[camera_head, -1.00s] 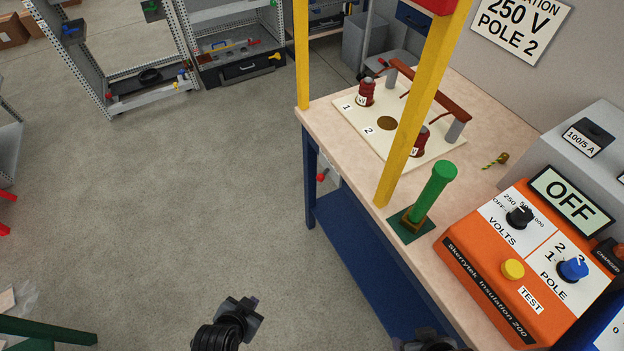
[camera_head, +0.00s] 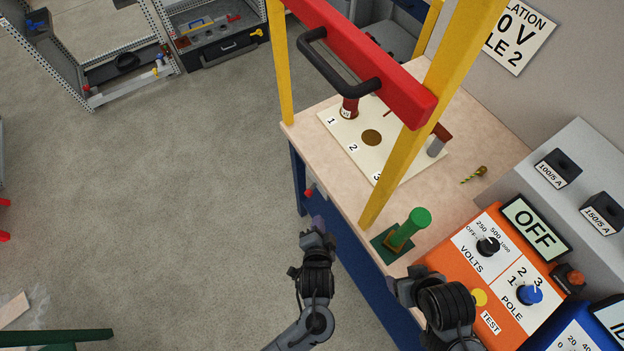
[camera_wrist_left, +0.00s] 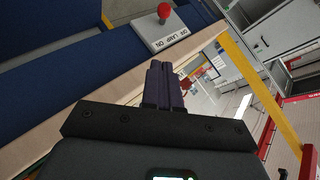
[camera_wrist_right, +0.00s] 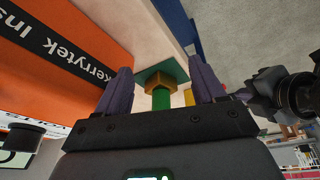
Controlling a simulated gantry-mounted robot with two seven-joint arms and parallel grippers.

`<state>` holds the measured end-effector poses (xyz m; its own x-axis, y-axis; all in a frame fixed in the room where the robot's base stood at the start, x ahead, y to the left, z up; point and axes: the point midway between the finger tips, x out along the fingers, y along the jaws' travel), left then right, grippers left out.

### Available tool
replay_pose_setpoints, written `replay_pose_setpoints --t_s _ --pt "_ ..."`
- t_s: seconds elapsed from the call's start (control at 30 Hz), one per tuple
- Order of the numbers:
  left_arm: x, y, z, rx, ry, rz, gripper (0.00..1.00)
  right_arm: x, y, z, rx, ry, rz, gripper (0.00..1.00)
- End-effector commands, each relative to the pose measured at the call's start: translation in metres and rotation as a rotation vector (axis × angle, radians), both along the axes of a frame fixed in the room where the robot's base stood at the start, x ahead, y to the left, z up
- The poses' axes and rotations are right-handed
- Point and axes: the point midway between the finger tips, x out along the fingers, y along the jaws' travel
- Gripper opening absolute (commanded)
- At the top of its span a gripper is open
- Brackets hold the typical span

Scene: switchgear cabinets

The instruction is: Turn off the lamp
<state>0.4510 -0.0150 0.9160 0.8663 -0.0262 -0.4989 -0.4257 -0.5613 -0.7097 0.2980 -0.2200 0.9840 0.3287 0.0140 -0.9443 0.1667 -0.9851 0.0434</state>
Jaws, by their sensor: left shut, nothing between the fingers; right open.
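The lamp switch is a red ball knob (camera_wrist_left: 165,12) on a light grey plate (camera_wrist_left: 172,33), lettered with "LAMP" and "ON", in the left wrist view. In the head view its red knob (camera_head: 308,192) shows on the bench's left side. My left gripper (camera_head: 318,222) is shut and empty, just below and right of the knob in the head view. In the left wrist view its closed fingertips (camera_wrist_left: 158,66) are short of the plate, apart from the knob. My right gripper (camera_head: 393,285) is open beside the orange tester; its fingers (camera_wrist_right: 162,84) also show in the right wrist view. No lamp can be made out.
A green post (camera_head: 410,228) on a green base stands at the bench edge, near my right gripper. The orange insulation tester (camera_head: 462,262) reads OFF. A yellow frame (camera_head: 432,110) with a red bar (camera_head: 375,75) rises over the bench. Open floor (camera_head: 190,190) lies left.

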Motion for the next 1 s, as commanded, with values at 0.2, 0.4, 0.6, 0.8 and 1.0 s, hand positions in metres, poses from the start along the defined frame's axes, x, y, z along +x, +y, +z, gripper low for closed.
replay_pose_setpoints --t_s 0.2,0.4,0.6,0.8,1.0 --pt "0.001 -0.001 0.002 -0.002 -0.001 -0.001 0.00 -0.012 0.001 -0.007 0.002 0.031 -0.001 0.69" --pt "0.001 0.000 0.002 -0.003 -0.001 0.000 0.00 -0.011 0.002 -0.007 0.007 0.031 -0.003 0.69" --pt "0.004 0.000 0.000 -0.002 -0.002 0.000 0.00 -0.010 0.003 -0.007 0.011 0.027 -0.005 0.69" --pt "0.021 -0.001 -0.011 0.000 -0.002 0.000 0.00 -0.009 0.003 -0.011 0.011 0.024 -0.005 0.69" --pt "0.051 -0.002 -0.029 0.000 -0.002 0.000 0.00 -0.009 0.003 -0.019 0.010 0.023 -0.004 0.69"
